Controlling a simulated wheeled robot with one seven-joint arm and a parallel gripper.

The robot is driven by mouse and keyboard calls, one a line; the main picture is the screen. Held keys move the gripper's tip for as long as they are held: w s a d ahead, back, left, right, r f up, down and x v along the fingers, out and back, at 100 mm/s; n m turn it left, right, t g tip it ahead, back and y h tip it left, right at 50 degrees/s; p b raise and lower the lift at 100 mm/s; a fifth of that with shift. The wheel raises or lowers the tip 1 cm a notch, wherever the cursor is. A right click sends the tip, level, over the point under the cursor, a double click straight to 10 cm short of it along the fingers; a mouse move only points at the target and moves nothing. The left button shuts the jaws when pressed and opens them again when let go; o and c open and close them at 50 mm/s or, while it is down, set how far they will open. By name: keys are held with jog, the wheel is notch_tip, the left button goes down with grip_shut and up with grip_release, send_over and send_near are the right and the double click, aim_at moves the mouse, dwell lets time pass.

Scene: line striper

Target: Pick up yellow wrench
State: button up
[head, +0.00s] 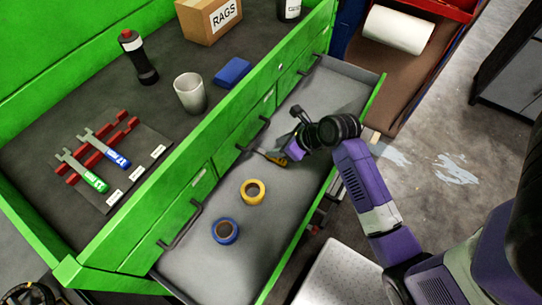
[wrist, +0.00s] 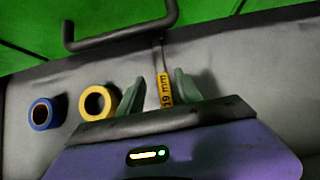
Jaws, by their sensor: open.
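The yellow wrench (head: 277,159) lies in the open grey drawer, near the drawer's inner side. Its yellow handle (wrist: 165,90) also shows in the wrist view, with dark lettering and a thin grey shaft pointing towards the drawer's wall. My gripper (wrist: 158,80) is open, with one green-grey finger on each side of the handle and a gap to each. In the head view my gripper (head: 287,151) is low over the drawer and partly covers the wrench. The near end of the handle is hidden behind my gripper's body in the wrist view.
A yellow tape roll (head: 253,191) and a blue tape roll (head: 225,231) lie in the drawer (head: 190,268), left of my gripper. A dark drawer handle (wrist: 120,38) stands close ahead. The green bench above holds two wrenches on a red rack (head: 102,147), a cup (head: 190,93) and a bottle.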

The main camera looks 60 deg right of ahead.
aim_at(262, 151)
jog(key=shift+x, duration=3.9)
jog(key=shift+s, duration=0.1)
grip_shut()
